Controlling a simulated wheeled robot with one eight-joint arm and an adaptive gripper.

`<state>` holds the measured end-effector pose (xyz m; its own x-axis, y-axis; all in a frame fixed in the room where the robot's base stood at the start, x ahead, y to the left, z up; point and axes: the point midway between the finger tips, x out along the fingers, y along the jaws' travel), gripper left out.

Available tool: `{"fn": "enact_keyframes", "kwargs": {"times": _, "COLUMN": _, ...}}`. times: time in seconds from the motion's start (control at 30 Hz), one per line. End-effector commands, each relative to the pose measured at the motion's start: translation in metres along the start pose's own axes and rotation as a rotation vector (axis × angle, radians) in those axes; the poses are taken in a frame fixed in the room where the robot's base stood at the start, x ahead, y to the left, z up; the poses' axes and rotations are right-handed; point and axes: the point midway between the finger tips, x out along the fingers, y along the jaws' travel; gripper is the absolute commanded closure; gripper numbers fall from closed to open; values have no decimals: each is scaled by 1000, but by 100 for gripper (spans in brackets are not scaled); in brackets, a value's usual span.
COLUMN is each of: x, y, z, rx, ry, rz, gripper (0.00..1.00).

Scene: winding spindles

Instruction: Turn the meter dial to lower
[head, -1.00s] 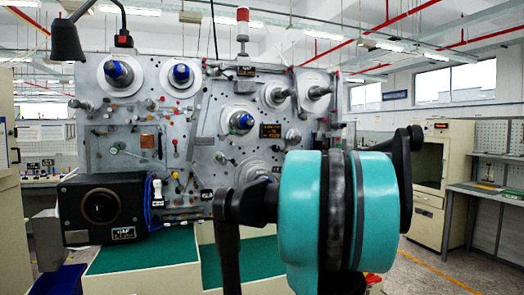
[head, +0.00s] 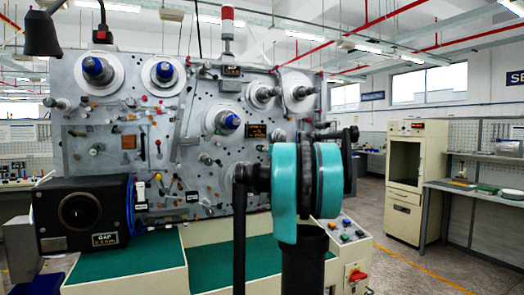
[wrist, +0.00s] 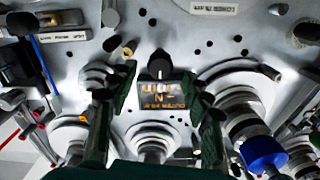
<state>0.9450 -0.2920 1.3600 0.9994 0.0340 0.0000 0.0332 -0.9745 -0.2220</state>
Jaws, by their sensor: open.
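In the wrist view, a small black knob (wrist: 159,67) stands on the grey machine panel, next to a black meter plate (wrist: 160,97) with glowing orange characters. The characters appear upside down and are too small to read surely. My gripper (wrist: 158,105) is open, its dark green fingers on either side of the plate, with nothing between them in its hold. I cannot tell how far the fingertips are from the panel. In the head view, my gripper is hidden behind my teal and black arm. A small orange-lettered plate (head: 257,131) shows on the panel there.
A black box with a round dial and a GAP readout (head: 78,213) stands at the left. A control box with a red switch (head: 357,273) is at the lower right.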

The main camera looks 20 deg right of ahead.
Motion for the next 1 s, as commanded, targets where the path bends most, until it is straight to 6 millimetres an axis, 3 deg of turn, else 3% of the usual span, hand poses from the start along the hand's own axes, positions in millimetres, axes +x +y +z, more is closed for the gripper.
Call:
{"fn": "enact_keyframes", "kwargs": {"times": 0.1, "x": 21, "y": 0, "z": 0, "rx": 0, "ry": 0, "rz": -1, "gripper": 51}}
{"fn": "enact_keyframes", "kwargs": {"times": 0.3, "x": 43, "y": 0, "z": 0, "rx": 0, "ry": 0, "rz": -1, "gripper": 51}}
{"fn": "enact_keyframes", "kwargs": {"times": 0.7, "x": 49, "y": 0, "z": 0, "rx": 0, "ry": 0, "rz": 0, "gripper": 51}}
{"fn": "enact_keyframes", "kwargs": {"times": 1.0, "x": 49, "y": 0, "z": 0, "rx": 0, "ry": 0, "rz": 0, "gripper": 87}}
